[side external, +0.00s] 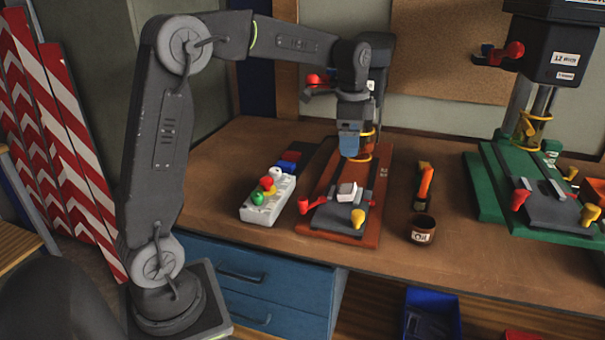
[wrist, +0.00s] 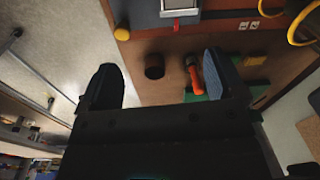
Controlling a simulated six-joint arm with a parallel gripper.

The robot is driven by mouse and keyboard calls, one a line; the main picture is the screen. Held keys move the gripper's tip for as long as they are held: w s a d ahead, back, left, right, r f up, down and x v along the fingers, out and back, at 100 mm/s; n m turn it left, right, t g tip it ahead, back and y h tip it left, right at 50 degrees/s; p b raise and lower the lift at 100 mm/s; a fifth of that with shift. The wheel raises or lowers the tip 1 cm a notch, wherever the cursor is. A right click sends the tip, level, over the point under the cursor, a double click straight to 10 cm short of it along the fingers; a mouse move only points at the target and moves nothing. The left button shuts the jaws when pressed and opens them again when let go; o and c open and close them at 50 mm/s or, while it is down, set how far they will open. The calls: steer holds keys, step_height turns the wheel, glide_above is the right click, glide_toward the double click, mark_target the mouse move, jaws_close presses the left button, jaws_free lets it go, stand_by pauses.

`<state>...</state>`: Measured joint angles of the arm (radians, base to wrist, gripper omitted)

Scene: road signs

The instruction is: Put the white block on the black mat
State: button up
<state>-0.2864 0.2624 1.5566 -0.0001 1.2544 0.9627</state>
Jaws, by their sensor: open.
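The white block (side external: 347,190) lies on a dark grey plate (side external: 330,217) on the red-brown base of the near machine. A pale, white-edged piece at the top edge of the wrist view (wrist: 180,5) looks like the same block, cut off by the frame. My gripper (side external: 349,148) is above and behind the block in the side view, apart from it. In the wrist view its two fingers (wrist: 163,82) are wide apart with nothing held between them.
A white strip with coloured buttons (side external: 268,200) lies left of the base. A brown cup (side external: 421,230) and an orange-handled tool (side external: 425,182) stand to its right. A yellow knob (side external: 358,218) and a red handle (side external: 313,204) flank the plate. A green machine base (side external: 490,205) is farther right.

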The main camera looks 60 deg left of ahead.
steer(key=s+d+r+n+t, duration=0.2)
steer(key=s+d+r+n, duration=0.1)
steer(key=s+d, duration=0.6)
steer(key=s+n, duration=0.1)
steer(key=s, duration=0.3)
steer(key=shift+r+t, duration=0.15)
steer(key=shift+t, duration=0.25)
steer(key=shift+o, duration=0.4)
steer(key=s+d+f+n+t, duration=0.1)
steer(key=s+f+n, duration=0.1)
steer(key=s, duration=0.3)
steer(key=s+d+f+n+t, duration=0.1)
steer(key=s+d+f, duration=0.1)
steer(key=s, duration=0.3)
steer(key=shift+d+n, duration=0.3)
steer(key=shift+n, duration=0.1)
steer(key=shift+s, duration=0.1)
